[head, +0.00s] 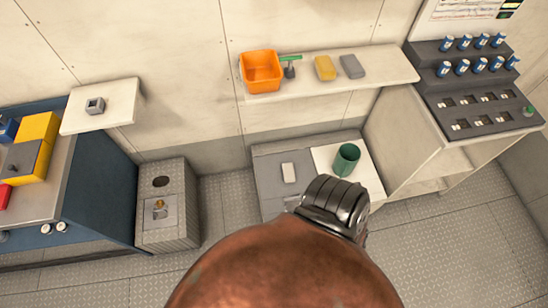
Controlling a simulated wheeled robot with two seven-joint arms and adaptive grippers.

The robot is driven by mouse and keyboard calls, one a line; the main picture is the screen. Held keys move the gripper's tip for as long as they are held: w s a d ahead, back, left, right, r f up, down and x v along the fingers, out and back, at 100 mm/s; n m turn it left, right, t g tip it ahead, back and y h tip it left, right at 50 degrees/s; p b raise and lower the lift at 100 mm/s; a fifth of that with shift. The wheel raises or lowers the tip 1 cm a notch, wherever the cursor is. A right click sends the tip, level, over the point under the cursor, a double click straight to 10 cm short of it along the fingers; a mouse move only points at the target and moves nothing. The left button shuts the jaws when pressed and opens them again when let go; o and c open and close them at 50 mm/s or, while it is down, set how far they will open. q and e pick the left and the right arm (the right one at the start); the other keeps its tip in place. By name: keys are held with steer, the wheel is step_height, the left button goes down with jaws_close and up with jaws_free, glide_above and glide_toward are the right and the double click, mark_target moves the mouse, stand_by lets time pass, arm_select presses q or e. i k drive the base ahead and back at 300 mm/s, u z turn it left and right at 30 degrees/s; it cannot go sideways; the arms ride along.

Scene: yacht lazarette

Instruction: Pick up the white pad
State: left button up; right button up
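The white pad (289,172) is a small pale rectangular block. It lies flat on the grey left part of a low locker top (267,184) against the back wall. Nothing touches it. No gripper fingers show in the head view. A dark ribbed metal part and a large copper-brown rounded shape cover the bottom middle of the view, and they hide the front of the locker just below and right of the pad.
A green cup (346,159) stands right of the pad on the locker's white part. Above, a wall shelf (398,70) holds an orange bin (261,72), a green-handled tool (290,66), a yellow block (325,68) and a grey block (352,66). Floor (222,205) is clear left of the locker.

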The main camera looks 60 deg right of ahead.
mark_target(289, 171)
steer(key=z, duration=1.95)
steer(key=k, duration=0.75)
steer(key=u, duration=0.7)
